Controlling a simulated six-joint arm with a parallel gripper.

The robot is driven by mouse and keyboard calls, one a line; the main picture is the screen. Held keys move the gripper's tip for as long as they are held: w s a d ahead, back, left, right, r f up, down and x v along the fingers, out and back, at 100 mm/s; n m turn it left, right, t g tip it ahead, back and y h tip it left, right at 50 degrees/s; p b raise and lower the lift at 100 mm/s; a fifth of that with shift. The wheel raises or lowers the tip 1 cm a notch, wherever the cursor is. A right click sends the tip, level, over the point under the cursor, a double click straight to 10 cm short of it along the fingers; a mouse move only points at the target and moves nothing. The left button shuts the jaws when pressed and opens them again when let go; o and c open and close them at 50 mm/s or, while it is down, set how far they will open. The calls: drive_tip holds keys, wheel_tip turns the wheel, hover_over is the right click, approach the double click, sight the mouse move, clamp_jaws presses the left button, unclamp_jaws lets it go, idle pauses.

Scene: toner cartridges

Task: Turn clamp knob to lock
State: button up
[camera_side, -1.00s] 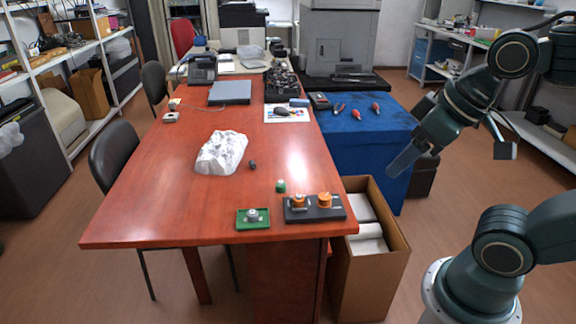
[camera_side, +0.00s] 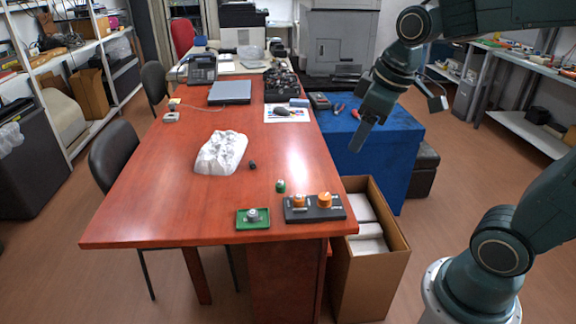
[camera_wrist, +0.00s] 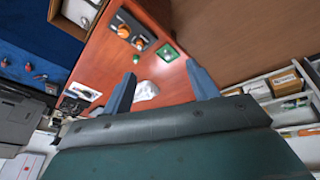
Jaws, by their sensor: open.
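A black plate (camera_side: 332,213) lies near the right front corner of the red-brown table, with two orange knobs on it, a left one (camera_side: 299,201) and a right one (camera_side: 324,200). I cannot tell which is the clamp knob. The plate also shows at the top of the wrist view (camera_wrist: 131,31). A green tray (camera_side: 243,223) with a grey round part (camera_side: 252,215) lies left of the plate. My gripper (camera_side: 358,146) is open and empty, above the blue-covered table and well apart from the knobs. Its two fingers frame the wrist view (camera_wrist: 160,70).
A small green part (camera_side: 280,186) stands behind the plate. A white crumpled bag (camera_side: 221,153) and a small dark part (camera_side: 252,164) lie mid-table. An open cardboard box (camera_side: 374,275) stands beside the table's right edge. Red-handled tools (camera_side: 355,113) lie on the blue cloth (camera_side: 345,165).

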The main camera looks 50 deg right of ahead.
drive_tip(key=w+d+f+n+g, duration=0.1)
drive_tip(key=w+d+f+n, duration=0.1)
drive_tip(key=w+d+f, duration=0.3)
drive_tip(key=n+g, duration=0.3)
drive_tip(key=n, duration=0.1)
hover_over(325, 196)
wheel_tip(325, 196, down, 16)
drive_tip(key=shift+r, duration=0.15)
drive_tip(key=shift+f, duration=6.9)
drive_tip(key=c, duration=1)
